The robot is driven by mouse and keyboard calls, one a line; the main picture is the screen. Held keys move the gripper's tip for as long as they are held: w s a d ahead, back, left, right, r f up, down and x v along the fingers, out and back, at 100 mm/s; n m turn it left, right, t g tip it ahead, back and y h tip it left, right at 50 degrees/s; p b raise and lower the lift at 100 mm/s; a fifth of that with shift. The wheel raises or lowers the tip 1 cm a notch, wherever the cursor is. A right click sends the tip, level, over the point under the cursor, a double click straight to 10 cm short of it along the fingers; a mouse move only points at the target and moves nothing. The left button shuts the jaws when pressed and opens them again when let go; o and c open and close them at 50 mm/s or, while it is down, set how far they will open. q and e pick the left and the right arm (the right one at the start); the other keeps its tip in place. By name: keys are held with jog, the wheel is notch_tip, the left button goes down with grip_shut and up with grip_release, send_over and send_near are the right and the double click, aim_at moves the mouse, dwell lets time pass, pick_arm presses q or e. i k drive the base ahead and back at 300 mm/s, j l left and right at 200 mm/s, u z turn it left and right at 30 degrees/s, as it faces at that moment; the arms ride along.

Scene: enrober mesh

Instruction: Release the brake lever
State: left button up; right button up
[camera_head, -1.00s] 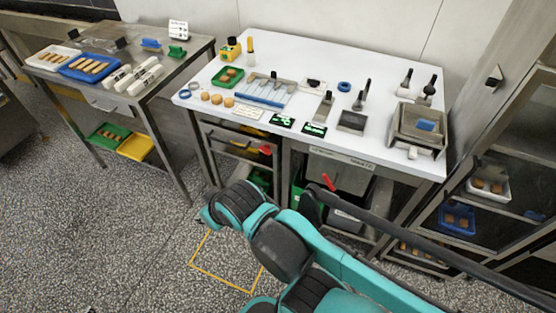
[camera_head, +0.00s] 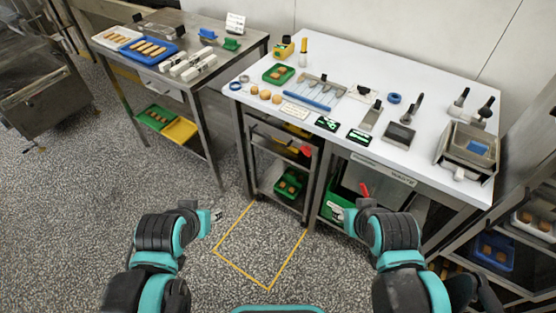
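Two small red levers show under the white worktable, and I cannot tell which is the brake lever. One red lever (camera_head: 305,150) is at the top right of the wheeled rack (camera_head: 277,150) under the table's left half. The other red lever (camera_head: 365,189) stands tilted in front of the bin under the table's middle. My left gripper (camera_head: 216,215) is over the floor left of the yellow floor outline, apart from both levers. My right gripper (camera_head: 335,211) is just left of and below the second lever in the picture. Both fingertips are too small to judge.
The white worktable (camera_head: 330,75) carries biscuits, tools and small trays. A steel side table (camera_head: 130,80) with trays stands left. A rack with trays (camera_head: 510,235) stands at right. A yellow outline (camera_head: 240,267) marks bare floor, and the floor at left is clear.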

aim_at(306, 149)
jog(key=z, duration=1.55)
jog(key=k, duration=0.55)
